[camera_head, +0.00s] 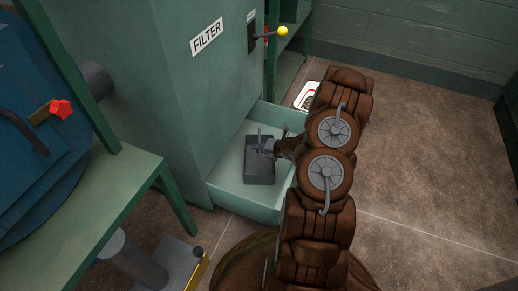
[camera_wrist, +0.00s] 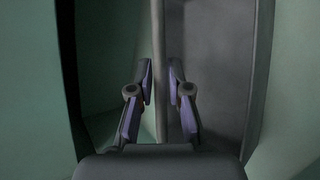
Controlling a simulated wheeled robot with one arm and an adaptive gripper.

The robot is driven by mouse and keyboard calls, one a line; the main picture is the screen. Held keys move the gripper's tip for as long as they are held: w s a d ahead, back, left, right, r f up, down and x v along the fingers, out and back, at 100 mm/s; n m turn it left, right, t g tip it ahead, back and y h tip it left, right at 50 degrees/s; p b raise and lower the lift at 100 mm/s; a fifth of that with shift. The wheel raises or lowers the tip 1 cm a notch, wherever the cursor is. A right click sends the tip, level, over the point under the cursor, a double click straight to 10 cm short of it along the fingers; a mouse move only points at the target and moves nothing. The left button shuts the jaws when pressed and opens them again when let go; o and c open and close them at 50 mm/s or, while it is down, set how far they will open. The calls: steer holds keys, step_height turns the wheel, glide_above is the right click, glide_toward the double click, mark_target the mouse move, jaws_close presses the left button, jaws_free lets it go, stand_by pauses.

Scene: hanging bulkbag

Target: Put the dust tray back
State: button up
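The dust tray, a dark grey shallow tray (camera_head: 259,170), sits inside the pale green open bin (camera_head: 228,198) at the foot of the green FILTER cabinet (camera_head: 200,95). A thin upright handle stands along its middle. My gripper (camera_head: 268,149) reaches in from the right and is at this handle. In the wrist view, the fingers of my gripper (camera_wrist: 161,82) stand on either side of the handle (camera_wrist: 158,35), with narrow gaps showing on both sides. The tray's dark floor and walls (camera_wrist: 208,50) surround the fingers. My arm hides part of the bin's right side.
A green bench (camera_head: 100,195) with a blue machine (camera_head: 35,120) stands at left. A yellow-knobbed lever (camera_head: 282,31) juts from the cabinet. A white and red item (camera_head: 306,95) lies behind the bin. Floor at right (camera_head: 430,170) is clear.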

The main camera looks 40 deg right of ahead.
steer(key=shift+o, duration=1.2)
steer(key=p+v, duration=0.4)
steer(key=v, duration=0.8)
steer(key=shift+p, duration=0.4)
